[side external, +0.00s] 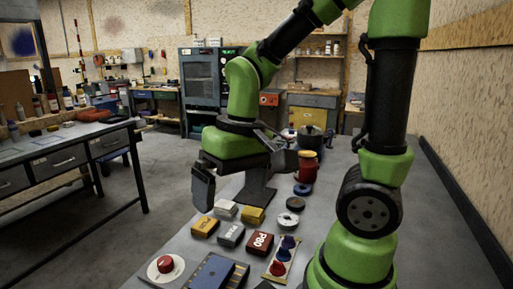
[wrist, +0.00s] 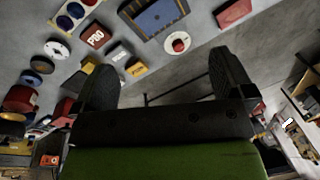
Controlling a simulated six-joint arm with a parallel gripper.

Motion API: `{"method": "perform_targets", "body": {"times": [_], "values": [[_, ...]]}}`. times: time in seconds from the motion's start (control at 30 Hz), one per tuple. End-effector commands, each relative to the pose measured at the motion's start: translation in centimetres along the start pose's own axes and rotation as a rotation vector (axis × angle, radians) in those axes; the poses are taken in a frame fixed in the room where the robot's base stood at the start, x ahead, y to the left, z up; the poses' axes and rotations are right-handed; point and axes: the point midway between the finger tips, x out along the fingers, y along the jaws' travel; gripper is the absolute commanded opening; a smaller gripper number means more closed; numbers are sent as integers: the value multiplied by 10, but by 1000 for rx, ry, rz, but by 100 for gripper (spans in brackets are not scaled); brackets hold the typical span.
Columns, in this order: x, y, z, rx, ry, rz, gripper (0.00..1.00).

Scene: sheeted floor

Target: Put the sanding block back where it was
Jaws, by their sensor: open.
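Several small blocks lie on the grey bench in the side view, and I cannot tell which is the sanding block meant. One is a red block marked P80 (side external: 260,244), also in the wrist view (wrist: 95,36). Beside it are a grey labelled block (side external: 231,235), an orange block (side external: 205,227), a yellow block (side external: 252,215) and a whitish block (side external: 226,209). My gripper (side external: 240,182) is open and empty above and behind the blocks. In the wrist view its two fingers (wrist: 163,60) stand wide apart with nothing between them.
A blue wood-edged tray (side external: 213,273) and a red button on a white disc (side external: 165,267) are at the front. A rack of coloured discs (side external: 281,262) stands right of the P80 block. A red spool (side external: 306,166) and dark pot (side external: 310,137) stand farther back.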

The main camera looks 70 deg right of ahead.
Motion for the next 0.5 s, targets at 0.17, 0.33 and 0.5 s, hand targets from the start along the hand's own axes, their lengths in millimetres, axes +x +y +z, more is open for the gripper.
{"method": "perform_targets", "body": {"times": [0.17,0.33,0.5], "values": [[-49,-10,20,-28,238,-112,100],[-74,-12,38,-48,387,-195,100],[-83,-12,46,-56,450,-233,100]]}}
